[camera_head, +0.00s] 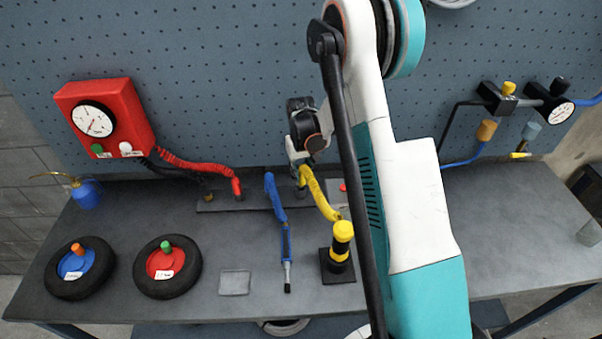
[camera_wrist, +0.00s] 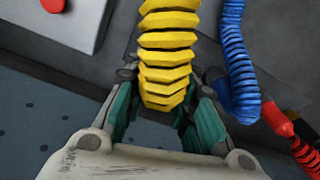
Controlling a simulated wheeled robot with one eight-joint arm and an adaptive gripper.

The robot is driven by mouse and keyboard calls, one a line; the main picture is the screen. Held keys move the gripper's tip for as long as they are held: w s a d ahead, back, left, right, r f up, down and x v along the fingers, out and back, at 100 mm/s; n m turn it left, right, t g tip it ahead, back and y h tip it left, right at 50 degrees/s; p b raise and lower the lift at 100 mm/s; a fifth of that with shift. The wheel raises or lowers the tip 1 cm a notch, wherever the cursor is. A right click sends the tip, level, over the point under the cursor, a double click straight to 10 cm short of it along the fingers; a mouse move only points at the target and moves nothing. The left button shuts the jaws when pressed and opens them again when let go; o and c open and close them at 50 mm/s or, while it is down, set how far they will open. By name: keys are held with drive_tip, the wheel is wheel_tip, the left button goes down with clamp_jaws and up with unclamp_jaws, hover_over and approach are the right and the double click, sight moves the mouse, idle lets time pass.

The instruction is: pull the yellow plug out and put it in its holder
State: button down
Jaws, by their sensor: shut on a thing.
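A yellow ribbed hose (camera_head: 320,197) runs from my gripper (camera_head: 299,167) down to the right in the head view. In the wrist view the yellow hose (camera_wrist: 168,50) comes down between the two fingers of my gripper (camera_wrist: 160,115). The gripper is shut on the yellow plug at the hose's end. The fingers and the hose hide most of the plug. I cannot tell whether its tip is still in the socket strip (camera_head: 255,204). A black and yellow upright stand (camera_head: 341,246) is on the bench right of the hose; which part is the holder is unclear.
A blue hose (camera_head: 275,196) with a blue tool (camera_head: 287,262) lies just left of the yellow hose. A red hose (camera_head: 205,169) runs from the red gauge box (camera_head: 105,117). My arm covers the bench's middle right.

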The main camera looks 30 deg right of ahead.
drive_tip(key=shift+f+b, duration=1.25)
drive_tip(key=shift+f, duration=0.1)
drive_tip(key=c, duration=1.2)
unclamp_jaws()
drive_tip(key=shift+c, duration=0.2)
drive_tip(key=shift+r, duration=0.15)
